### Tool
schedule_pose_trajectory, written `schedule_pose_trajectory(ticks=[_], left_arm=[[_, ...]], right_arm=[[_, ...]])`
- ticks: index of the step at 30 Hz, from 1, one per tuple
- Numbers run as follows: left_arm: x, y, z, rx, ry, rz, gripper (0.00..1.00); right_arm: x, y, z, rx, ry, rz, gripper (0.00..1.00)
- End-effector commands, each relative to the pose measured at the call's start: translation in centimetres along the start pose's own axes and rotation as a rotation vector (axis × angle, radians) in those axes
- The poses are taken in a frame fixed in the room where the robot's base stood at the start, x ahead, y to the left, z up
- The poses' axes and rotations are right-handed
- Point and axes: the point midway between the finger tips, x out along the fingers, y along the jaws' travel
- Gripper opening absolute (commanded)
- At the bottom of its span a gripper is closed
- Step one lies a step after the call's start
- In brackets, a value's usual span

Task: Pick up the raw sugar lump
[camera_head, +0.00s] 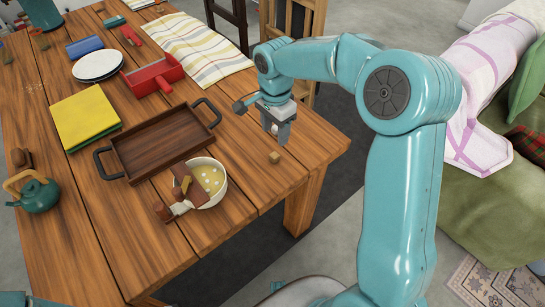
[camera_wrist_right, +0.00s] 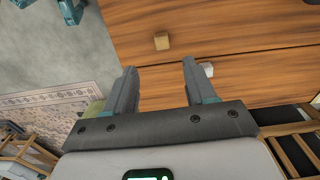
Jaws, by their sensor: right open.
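The raw sugar lump, a small tan-brown cube (camera_head: 274,157), sits on the wooden table near its right front edge. It also shows in the right wrist view (camera_wrist_right: 162,41), ahead of the fingers and roughly in line with the gap between them. My right gripper (camera_head: 277,132) points down above the table, a little behind the cube. Its two fingers (camera_wrist_right: 159,68) are apart and empty. A small white lump (camera_wrist_right: 207,69) lies beside one finger in the wrist view. My left gripper is not in view.
A bowl (camera_head: 215,187) with pale contents and brown pieces beside it stands left of the cube. A dark wooden tray (camera_head: 122,165), a red dustpan-like item (camera_head: 153,77) and a teal teapot (camera_head: 36,194) are farther left. The table edge is close on the cube's right.

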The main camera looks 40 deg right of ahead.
Motion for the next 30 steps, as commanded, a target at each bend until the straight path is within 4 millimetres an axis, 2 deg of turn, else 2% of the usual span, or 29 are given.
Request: schedule_pose_trajectory(ticks=[1,4,11,19,22,29,30], left_arm=[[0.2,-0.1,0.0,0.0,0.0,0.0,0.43],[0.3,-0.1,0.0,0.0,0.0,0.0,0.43],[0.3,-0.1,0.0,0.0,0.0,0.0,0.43],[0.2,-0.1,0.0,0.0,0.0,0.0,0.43],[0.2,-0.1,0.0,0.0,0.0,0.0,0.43],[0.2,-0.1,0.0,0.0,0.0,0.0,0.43],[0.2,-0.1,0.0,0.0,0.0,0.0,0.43]], right_arm=[[1.4,0.1,0.0,0.0,-0.001,0.005,0.55],[3.2,0.0,0.0,-0.002,0.0,0.003,0.55],[5.2,-0.2,0.1,0.0,0.0,0.001,0.55],[9.3,-0.8,-0.1,-0.001,-0.001,0.003,0.55],[10.0,-0.8,-0.1,0.0,0.0,0.001,0.55],[10.1,-0.8,-0.1,0.0,0.0,0.0,0.55],[10.1,-0.8,-0.1,0.0,0.0,0.0,0.42]])
